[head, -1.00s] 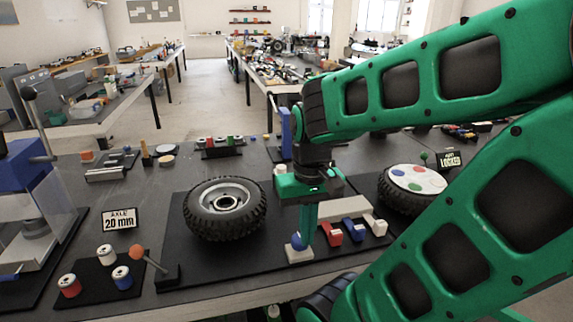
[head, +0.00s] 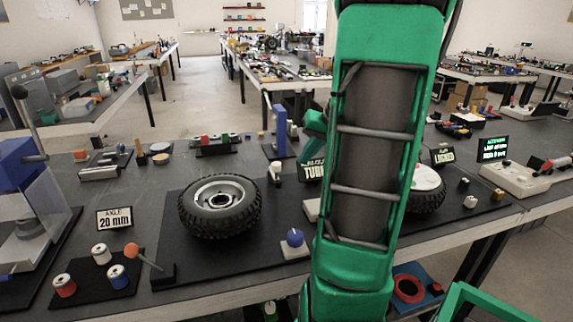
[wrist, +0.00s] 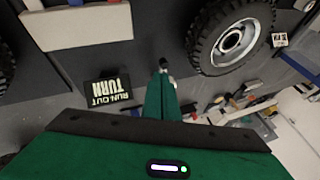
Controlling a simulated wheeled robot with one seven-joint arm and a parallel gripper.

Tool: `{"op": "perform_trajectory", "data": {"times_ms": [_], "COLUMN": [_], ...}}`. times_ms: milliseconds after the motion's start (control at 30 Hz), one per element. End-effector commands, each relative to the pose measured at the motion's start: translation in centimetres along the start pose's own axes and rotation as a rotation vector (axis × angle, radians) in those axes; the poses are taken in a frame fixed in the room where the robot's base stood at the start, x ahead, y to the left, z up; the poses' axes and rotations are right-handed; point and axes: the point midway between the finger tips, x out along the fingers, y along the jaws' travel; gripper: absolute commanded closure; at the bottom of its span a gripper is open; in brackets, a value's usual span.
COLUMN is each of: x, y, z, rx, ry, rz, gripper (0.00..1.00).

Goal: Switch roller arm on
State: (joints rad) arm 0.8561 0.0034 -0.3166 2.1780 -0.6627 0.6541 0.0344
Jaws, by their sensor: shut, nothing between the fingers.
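A small pale post with a dark top (head: 275,172) stands between the wheel and the "TURN" sign in the head view; it may be the roller arm, but I cannot tell surely. In the wrist view, a small dark and white piece (wrist: 163,66) shows right at the fingertips of my gripper (wrist: 162,76). The fingers are together with nothing held. I cannot tell whether they touch that piece. In the head view my forearm hides most of the gripper. The tyred wheel (head: 220,205) lies flat, and it also shows in the wrist view (wrist: 232,38).
The "RUN OUT TURN" sign (wrist: 108,88) is close to the gripper. An orange-knobbed lever (head: 131,249) and a blue upright (head: 281,130) are nearby. A lit display box (head: 515,178) is at right.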

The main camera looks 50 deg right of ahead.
Motion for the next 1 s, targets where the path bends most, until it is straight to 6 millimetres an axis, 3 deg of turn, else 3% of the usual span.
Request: {"op": "perform_trajectory", "data": {"times_ms": [33, 200, 667, 867, 1000], "x": [-0.1, -0.6, -0.6, 1.2, 3.6], "y": [1.4, 3.4, 3.6, 3.5, 3.3], "z": [-1.2, -3.7, -4.3, -4.4, -4.6], "rx": [0.016, 0.032, 0.031, 0.031, 0.03], "ry": [0.025, 0.087, 0.101, 0.097, 0.096], "rz": [-0.013, -0.054, -0.067, -0.069, -0.07], "gripper": [1.0, 1.0, 1.0, 1.0, 1.0]}}
